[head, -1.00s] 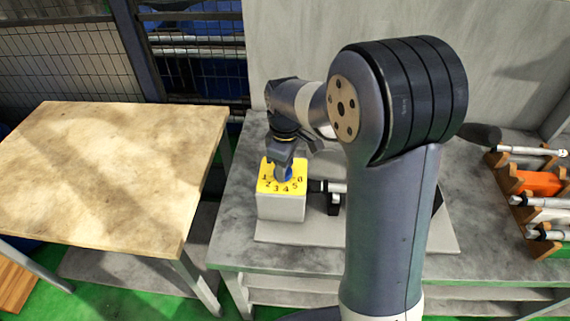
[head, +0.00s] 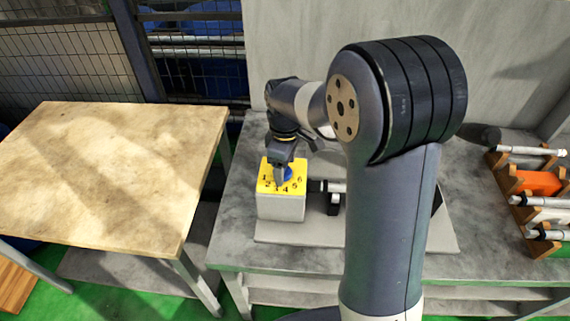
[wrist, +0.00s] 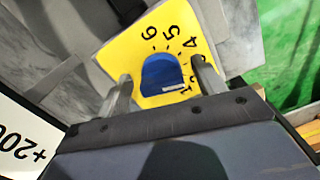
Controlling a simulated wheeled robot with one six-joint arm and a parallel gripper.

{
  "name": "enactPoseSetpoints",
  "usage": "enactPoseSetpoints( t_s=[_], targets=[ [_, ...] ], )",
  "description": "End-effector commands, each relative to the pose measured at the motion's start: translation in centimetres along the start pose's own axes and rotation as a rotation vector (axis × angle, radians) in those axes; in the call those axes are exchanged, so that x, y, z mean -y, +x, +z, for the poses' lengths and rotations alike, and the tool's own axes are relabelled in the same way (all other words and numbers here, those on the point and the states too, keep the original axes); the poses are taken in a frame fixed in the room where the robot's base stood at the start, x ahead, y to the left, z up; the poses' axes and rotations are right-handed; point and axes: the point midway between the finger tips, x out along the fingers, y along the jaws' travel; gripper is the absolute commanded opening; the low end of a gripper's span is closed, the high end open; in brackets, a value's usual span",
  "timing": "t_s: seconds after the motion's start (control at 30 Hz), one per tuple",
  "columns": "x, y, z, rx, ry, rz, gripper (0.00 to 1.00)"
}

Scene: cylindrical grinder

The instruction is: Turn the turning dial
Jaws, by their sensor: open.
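The turning dial (head: 287,173) is a blue knob on the yellow numbered top (head: 268,184) of a grey box (head: 281,207). In the wrist view the blue dial (wrist: 161,75) sits between the two fingers, with numbers around it on the yellow plate (wrist: 132,48). My gripper (head: 279,172) points down at the dial from above. In the wrist view my gripper (wrist: 160,82) is open, with one finger on each side of the dial. Gaps show between fingers and dial. The fingers hide part of the plate and some numbers.
The box stands on a grey plate (head: 400,236) on a grey workbench (head: 236,215). A rod fixture (head: 334,198) is right of the box. A wooden-topped table (head: 110,165) stands left, and an orange-and-brown rack (head: 540,184) with several shafts is at the right.

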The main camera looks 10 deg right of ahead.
Motion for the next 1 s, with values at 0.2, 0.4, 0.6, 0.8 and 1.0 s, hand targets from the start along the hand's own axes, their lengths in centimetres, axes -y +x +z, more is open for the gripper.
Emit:
enactPoseSetpoints(
  t_s=[0.2, 0.4, 0.6, 0.8, 1.0],
  targets=[
    [0.0, -1.1, 0.0, -0.001, 0.000, 0.001, 0.65],
    [-0.1, -4.9, -0.1, -0.004, 0.000, 0.005, 0.65],
    [0.0, -8.6, 0.0, -0.002, 0.000, 0.002, 0.65],
    [0.0, -10.6, 0.0, -0.001, 0.000, 0.001, 0.65],
    [0.0, -10.8, 0.0, 0.000, 0.000, 0.000, 0.65]
  ],
)
